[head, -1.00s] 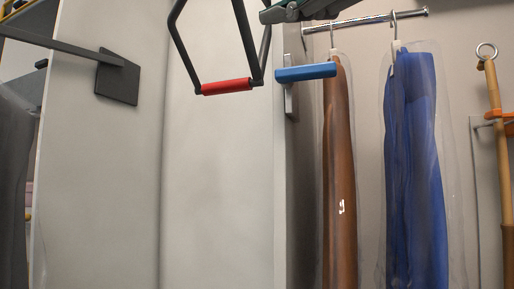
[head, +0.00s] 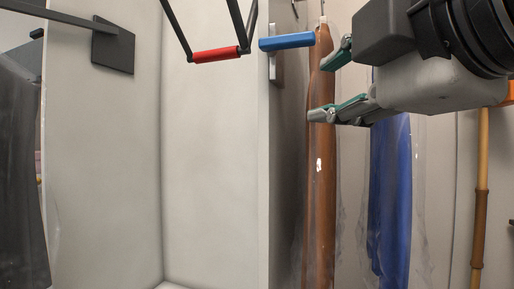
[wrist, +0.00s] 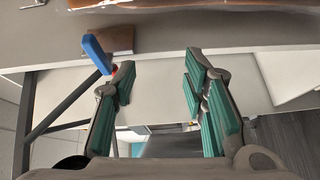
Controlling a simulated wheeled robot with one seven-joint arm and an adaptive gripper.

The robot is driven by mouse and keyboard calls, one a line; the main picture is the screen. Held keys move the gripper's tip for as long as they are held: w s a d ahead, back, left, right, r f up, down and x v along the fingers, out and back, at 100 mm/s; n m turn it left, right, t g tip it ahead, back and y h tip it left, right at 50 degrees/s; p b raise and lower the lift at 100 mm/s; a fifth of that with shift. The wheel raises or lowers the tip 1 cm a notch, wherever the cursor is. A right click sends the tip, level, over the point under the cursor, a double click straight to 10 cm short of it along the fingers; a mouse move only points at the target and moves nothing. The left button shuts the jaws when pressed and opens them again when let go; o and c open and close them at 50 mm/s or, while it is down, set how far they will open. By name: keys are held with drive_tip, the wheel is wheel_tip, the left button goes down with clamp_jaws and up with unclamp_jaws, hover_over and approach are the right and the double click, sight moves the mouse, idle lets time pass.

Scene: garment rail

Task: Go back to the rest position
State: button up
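My gripper (head: 328,84) is at the upper right in the head view, in front of the hanging garments. Its two green-padded fingers point left and stand apart, with nothing between them. In the wrist view the fingers (wrist: 158,82) are also spread and empty. A brown garment (head: 320,180) in a clear cover hangs behind the fingertips. A blue garment (head: 390,200) in a clear cover hangs to its right, its upper part hidden by my gripper. I cannot tell how far the fingers are from the brown garment.
A blue handle (head: 287,41) sticks out near the fingertips at the panel edge. A red grip (head: 216,55) on a black frame hangs left of it. A dark bracket (head: 113,46) is on the left panel. A bamboo pole (head: 481,190) stands at right.

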drive_tip(key=s+d+f+m+g+h, duration=0.1)
drive_tip(key=d+f+m+g+h, duration=0.35)
drive_tip(key=f, duration=0.75)
drive_tip(key=s+d+f+m+g+h, duration=0.1)
drive_tip(key=d+f+m+g, duration=0.45)
drive_tip(key=f, duration=0.75)
drive_tip(key=s+f+m+g+y, duration=0.2)
drive_tip(key=s+f+m+g, duration=0.5)
drive_tip(key=s+f+m, duration=0.5)
wheel_tip(320, 180, up, 37)
drive_tip(key=s+n+t+p, duration=0.2)
drive_tip(key=t+p, duration=0.2)
drive_tip(key=p, duration=3.2)
drive_tip(key=shift+d+f, duration=0.2)
drive_tip(key=shift+d, duration=0.2)
drive_tip(key=shift+w, duration=0.1)
